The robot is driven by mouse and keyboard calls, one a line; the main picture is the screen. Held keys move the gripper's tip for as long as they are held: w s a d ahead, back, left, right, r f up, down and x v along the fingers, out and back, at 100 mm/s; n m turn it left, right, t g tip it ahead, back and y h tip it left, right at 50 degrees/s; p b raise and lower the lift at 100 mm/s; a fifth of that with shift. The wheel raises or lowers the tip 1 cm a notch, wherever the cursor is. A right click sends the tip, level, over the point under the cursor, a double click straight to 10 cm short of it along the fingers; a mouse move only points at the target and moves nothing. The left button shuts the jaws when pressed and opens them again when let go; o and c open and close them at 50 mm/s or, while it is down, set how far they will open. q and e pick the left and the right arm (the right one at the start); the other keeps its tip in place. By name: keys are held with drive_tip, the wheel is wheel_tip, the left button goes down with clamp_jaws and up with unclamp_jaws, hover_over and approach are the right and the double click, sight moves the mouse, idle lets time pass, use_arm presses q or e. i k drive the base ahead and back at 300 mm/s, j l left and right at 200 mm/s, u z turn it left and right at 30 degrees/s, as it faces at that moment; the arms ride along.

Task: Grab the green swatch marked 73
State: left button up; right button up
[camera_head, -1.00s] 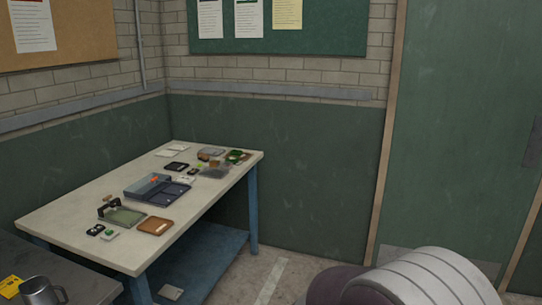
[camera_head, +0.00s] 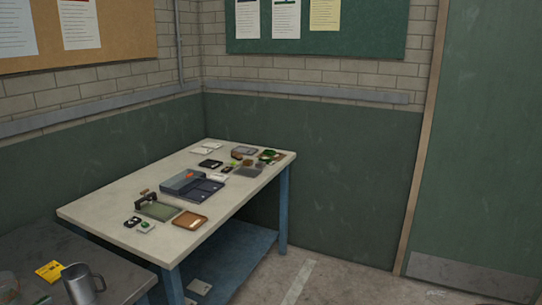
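No number 73 can be read at this distance. Dark green pieces (camera_head: 267,155) lie at the far right end of the white-topped table (camera_head: 120,206), by a brown piece. A small white item with a green patch (camera_head: 146,227) lies near the table's front edge, and a flat green tray (camera_head: 160,210) is behind it. I cannot tell which of these, if any, is the swatch. Neither of my grippers is in view.
A blue-grey case (camera_head: 187,183) with an orange item on it sits mid-table. A brown tray (camera_head: 190,220) lies at the front edge. A metal mug (camera_head: 79,284) and a yellow card (camera_head: 49,271) are on the darker table at lower left. Floor right of the tables is clear.

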sight(266, 151)
drive_tip(key=i+z, duration=0.3)
drive_tip(key=i, duration=1.5)
drive_tip(key=i+u, duration=0.1)
drive_tip(key=i, duration=0.65)
drive_tip(key=i+l, duration=0.15)
drive_tip(key=i, duration=0.65)
drive_tip(key=i+l, duration=0.1)
drive_tip(key=i, duration=0.65)
drive_tip(key=i+l+u, duration=0.1)
drive_tip(key=i, duration=0.7)
